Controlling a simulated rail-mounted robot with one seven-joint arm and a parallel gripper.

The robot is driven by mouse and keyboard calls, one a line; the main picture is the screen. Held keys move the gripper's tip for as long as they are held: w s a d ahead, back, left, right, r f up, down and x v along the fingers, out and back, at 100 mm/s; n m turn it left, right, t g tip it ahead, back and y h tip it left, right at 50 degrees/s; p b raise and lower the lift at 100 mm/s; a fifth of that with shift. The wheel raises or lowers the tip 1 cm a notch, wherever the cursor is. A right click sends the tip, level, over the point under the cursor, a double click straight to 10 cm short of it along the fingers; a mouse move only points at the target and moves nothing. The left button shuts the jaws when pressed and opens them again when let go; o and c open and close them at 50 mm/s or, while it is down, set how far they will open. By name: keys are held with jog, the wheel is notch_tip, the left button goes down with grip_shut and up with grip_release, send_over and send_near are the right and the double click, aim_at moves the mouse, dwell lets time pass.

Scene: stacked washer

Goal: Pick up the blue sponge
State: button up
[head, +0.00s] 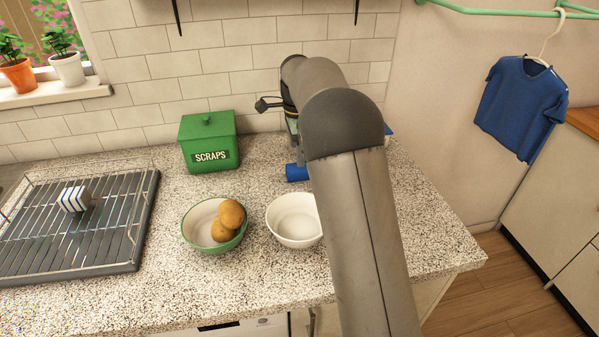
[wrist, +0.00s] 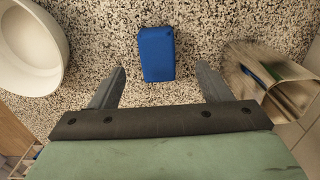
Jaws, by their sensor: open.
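The blue sponge (wrist: 157,53) lies on the speckled countertop in the wrist view, ahead of my gripper (wrist: 160,74) and centred between its two fingers. The fingers are spread wide, one on each side of the sponge's near end, with gaps on both sides. My gripper is open and empty. I cannot tell its exact height above the counter. In the head view a blue block (head: 296,172) shows left of my arm, and it looks like the same sponge. My arm hides most of the gripper there.
A green bowl (head: 200,222) with potatoes, a green scraps bin (head: 208,142) and a drying rack (head: 70,258) are further left.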

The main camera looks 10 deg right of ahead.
aim_at(300, 171)
jog(key=shift+s+d+f+p, duration=0.1)
jog(key=shift+d+f+p, duration=0.05)
jog(key=shift+f, duration=1.5)
jog(key=shift+s+d+f+p, duration=0.1)
jog(key=shift+d+f+p, duration=0.05)
jog(key=shift+f, duration=1.5)
jog(key=c, duration=1.1)
